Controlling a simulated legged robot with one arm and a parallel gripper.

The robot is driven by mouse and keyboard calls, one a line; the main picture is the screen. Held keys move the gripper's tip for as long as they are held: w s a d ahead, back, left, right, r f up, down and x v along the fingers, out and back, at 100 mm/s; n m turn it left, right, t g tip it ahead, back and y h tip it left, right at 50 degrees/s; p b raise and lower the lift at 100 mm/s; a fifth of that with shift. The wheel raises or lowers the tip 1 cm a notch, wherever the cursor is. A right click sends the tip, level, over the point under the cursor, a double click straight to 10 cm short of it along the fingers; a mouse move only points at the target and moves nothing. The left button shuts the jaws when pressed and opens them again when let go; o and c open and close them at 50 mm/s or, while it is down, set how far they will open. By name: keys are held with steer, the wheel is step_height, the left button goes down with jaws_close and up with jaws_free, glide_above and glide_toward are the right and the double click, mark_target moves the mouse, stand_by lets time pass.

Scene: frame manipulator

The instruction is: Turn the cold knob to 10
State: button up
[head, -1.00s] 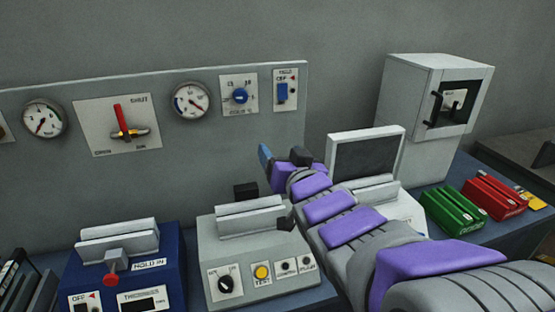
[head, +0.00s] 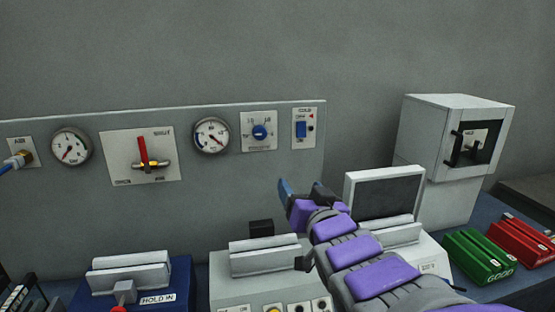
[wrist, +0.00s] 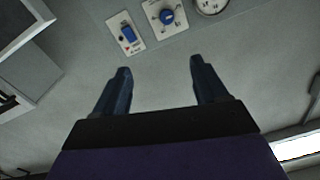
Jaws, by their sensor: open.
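The cold knob (head: 259,131) is a small round blue knob on a white numbered plate on the grey wall panel. It also shows at the top of the wrist view (wrist: 167,17). Its scale and setting are too small to read surely. My gripper (head: 301,190) is below and to the right of the knob in the head view, apart from it. In the wrist view its two dark fingers (wrist: 160,68) are spread, with nothing between them, and the knob lies beyond the fingertips.
A blue rocker switch (head: 300,129) is just right of the knob, and a dial gauge (head: 211,135) is just left. A red-handled valve (head: 142,153) is farther left. A dark screen (head: 385,192) and grey machine (head: 265,258) stand near my arm. The wall between gripper and knob looks clear.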

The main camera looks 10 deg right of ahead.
steer(key=w+f+t+p, duration=0.2)
steer(key=w+f, duration=0.1)
steer(key=w, duration=0.8)
steer(key=n+t+p, duration=0.2)
glide_toward(260, 137)
steer(key=shift+h, duration=0.3)
steer(key=b+x, duration=0.2)
steer(key=x, duration=0.5)
steer(key=shift+w+a, duration=0.1)
steer(key=shift+w, duration=0.25)
steer(key=shift+w+r+t, duration=0.3)
steer(key=shift+w+r, duration=0.05)
steer(key=shift+w, duration=0.15)
steer(key=shift+f, duration=0.1)
steer(key=c, duration=1)
steer(key=shift+c, duration=0.2)
